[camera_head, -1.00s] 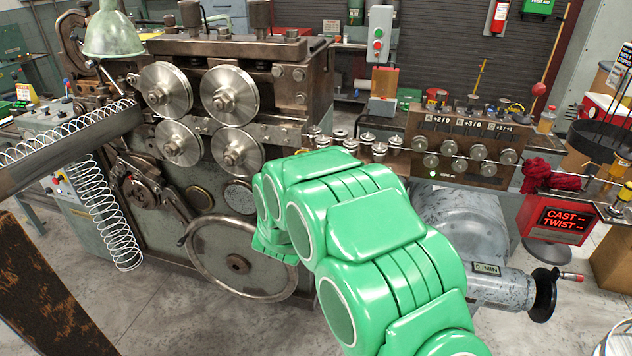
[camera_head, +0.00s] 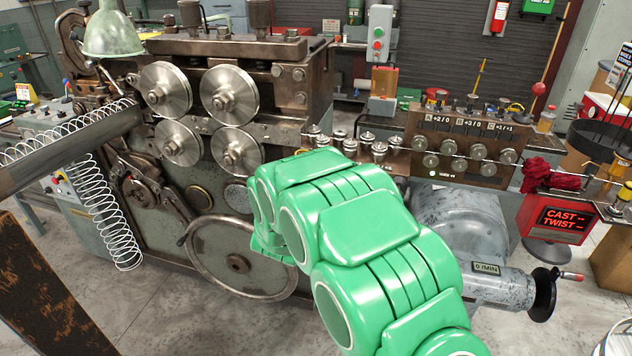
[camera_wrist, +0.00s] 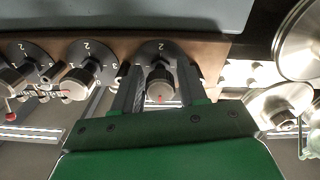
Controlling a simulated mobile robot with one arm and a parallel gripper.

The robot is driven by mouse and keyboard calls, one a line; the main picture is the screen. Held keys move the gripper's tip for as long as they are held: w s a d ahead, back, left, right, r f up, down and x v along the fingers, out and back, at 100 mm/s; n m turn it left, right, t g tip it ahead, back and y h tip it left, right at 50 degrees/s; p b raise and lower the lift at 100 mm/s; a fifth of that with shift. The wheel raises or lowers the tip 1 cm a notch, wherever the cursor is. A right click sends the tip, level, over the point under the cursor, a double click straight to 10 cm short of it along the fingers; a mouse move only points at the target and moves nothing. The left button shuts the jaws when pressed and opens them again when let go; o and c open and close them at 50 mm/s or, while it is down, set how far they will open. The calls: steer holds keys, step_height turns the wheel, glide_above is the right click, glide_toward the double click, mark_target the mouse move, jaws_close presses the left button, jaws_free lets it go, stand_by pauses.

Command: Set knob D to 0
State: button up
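In the wrist view, a row of dark round dials with silver-capped knobs runs along a brown panel. A left knob (camera_wrist: 18,77), a middle knob (camera_wrist: 80,80) and a right knob (camera_wrist: 160,82) show, with numerals such as 2 on their dials. I cannot read a letter that tells which is knob D. My gripper (camera_wrist: 160,85) is open, its two dark fingers on either side of the right knob, with a visible gap around it. A red mark shows on this knob's end. In the head view my green arm hides the gripper and these dials.
The coiling machine has large metal rollers (camera_head: 228,95) and a handwheel (camera_head: 240,258). A straightener panel (camera_head: 462,150) and a red CAST/TWIST display (camera_head: 562,218) stand at the right. In the wrist view, metal rollers (camera_wrist: 302,42) lie close to the right of the gripper.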

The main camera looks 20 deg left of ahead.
steer(key=s, duration=0.7)
steer(key=shift+s, duration=0.4)
steer(key=shift+w+d, duration=0.1)
steer(key=s+d+r+g+y, duration=0.2)
steer(key=s+d+r+g, duration=0.1)
steer(key=s+d+g, duration=0.4)
steer(key=s+d+r+g+y, duration=0.15)
steer(key=s+d+g, duration=0.3)
steer(key=d, duration=0.45)
steer(key=s+d+r+g+h, duration=0.1)
steer(key=s+d+g, duration=0.1)
steer(key=s+d, duration=0.5)
steer(key=s+d+r+m+g+h, duration=0.1)
steer(key=s+d, duration=0.6)
steer(key=s, duration=0.7)
steer(key=s+d+r+m+g+h, duration=0.1)
steer(key=s+d+g, duration=0.4)
steer(key=s, duration=0.6)
steer(key=shift+d+r, duration=0.65)
steer(key=shift+d, duration=0.55)
steer(key=shift+h, duration=0.25)
